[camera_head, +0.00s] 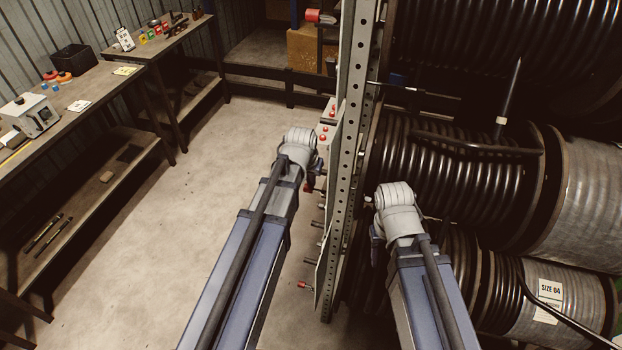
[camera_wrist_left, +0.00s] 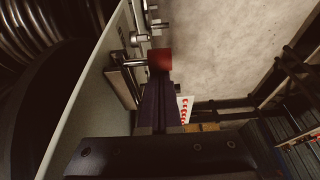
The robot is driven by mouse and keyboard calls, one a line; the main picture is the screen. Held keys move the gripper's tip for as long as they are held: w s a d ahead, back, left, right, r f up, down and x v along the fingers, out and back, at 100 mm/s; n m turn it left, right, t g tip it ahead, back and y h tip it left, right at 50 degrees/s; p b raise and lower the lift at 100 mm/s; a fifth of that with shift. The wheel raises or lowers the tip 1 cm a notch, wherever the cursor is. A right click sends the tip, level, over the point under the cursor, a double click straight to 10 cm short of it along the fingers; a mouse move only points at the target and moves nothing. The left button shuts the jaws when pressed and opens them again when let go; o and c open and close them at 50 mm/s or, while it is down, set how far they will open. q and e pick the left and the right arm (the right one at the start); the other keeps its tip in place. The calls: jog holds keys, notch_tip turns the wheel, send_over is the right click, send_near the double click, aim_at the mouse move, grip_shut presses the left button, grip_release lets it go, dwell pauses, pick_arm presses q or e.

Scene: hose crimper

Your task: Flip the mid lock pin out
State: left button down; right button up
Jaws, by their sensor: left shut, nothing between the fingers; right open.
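A red-ended lock pin (camera_wrist_left: 160,60) sticks out from the pale plate of the rack upright in the left wrist view. My left gripper (camera_wrist_left: 158,96) is shut and empty, its fingertips right at the red end; I cannot tell whether they touch. In the head view the left gripper (camera_head: 308,180) is mostly behind its own wrist, beside the upright, and a bit of red shows there. A lower red-tipped pin (camera_head: 304,286) sticks out to the left. My right gripper (camera_head: 371,205) is open on the other side of the upright, its fingers mostly hidden by its wrist.
The perforated steel upright (camera_head: 345,150) stands between my two arms. Large hose drums (camera_head: 440,170) fill the right side. A plate with red buttons (camera_head: 323,134) is on the upright's left. Workbenches (camera_head: 95,90) line the far left, with clear floor (camera_head: 190,200) between.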

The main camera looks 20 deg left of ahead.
pick_arm(q)
jog(key=w, duration=0.5)
jog(key=s+p+v, duration=0.1)
jog(key=p+v, duration=0.8)
jog(key=v, duration=0.1)
jog(key=shift+d, duration=0.1)
jog(key=shift+s, duration=0.1)
